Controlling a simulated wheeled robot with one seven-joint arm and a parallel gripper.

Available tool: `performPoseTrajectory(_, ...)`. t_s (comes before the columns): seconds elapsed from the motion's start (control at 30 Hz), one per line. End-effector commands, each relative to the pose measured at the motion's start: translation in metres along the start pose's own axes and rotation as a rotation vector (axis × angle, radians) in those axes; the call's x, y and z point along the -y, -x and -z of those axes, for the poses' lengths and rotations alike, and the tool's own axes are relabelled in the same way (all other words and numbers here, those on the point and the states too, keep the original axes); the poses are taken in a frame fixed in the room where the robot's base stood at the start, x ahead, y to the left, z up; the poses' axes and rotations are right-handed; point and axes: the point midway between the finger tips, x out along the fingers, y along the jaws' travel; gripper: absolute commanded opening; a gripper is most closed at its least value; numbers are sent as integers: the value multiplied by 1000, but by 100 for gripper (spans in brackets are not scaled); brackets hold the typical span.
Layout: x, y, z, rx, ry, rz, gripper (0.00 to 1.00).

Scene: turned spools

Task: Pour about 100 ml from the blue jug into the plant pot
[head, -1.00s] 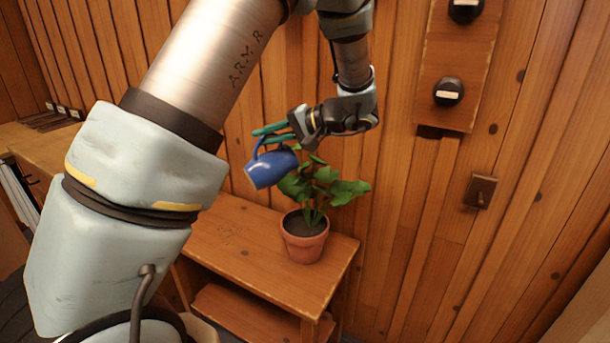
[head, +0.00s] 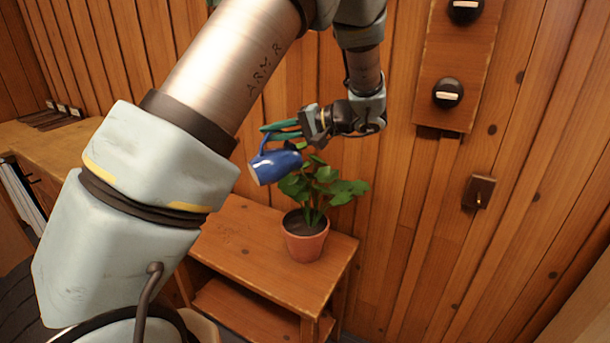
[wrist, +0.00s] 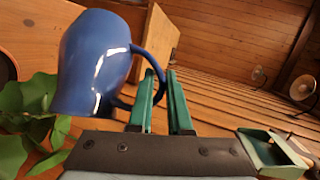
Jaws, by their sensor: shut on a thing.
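The blue jug (head: 278,165) hangs in the air above and left of the plant pot (head: 305,243), tilted well over. My gripper (head: 263,129) is shut on its handle, with the green fingers at the handle in the wrist view (wrist: 160,78). The jug's glossy side (wrist: 95,60) fills the upper left there. Its mouth and contents are not clearly visible, and I see no stream. The terracotta pot stands upright on a low wooden stand, holding dark soil and a leafy plant (head: 318,184). The upper leaves are close to the jug's right end.
The wooden stand (head: 240,240) has bare top left of the pot and a lower shelf. A plank wall rises close behind, with a panel of black knobs (head: 447,93) and a switch plate (head: 479,192) at right. A wooden counter (head: 75,142) is at left.

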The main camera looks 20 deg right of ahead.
Motion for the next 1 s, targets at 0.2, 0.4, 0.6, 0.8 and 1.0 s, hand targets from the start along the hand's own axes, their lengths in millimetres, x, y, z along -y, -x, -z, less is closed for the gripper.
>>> performPoseTrajectory(0.2,1,3,3,3,-13,14,0)
performPoseTrajectory(0.4,0,-2,-1,1,1,0,0)
performPoseTrajectory(0.6,-15,-28,-25,-32,133,-132,0)
performPoseTrajectory(0.8,-12,-31,-30,-44,185,-187,0)
performPoseTrajectory(1.0,-18,-37,-33,-51,222,-223,0)
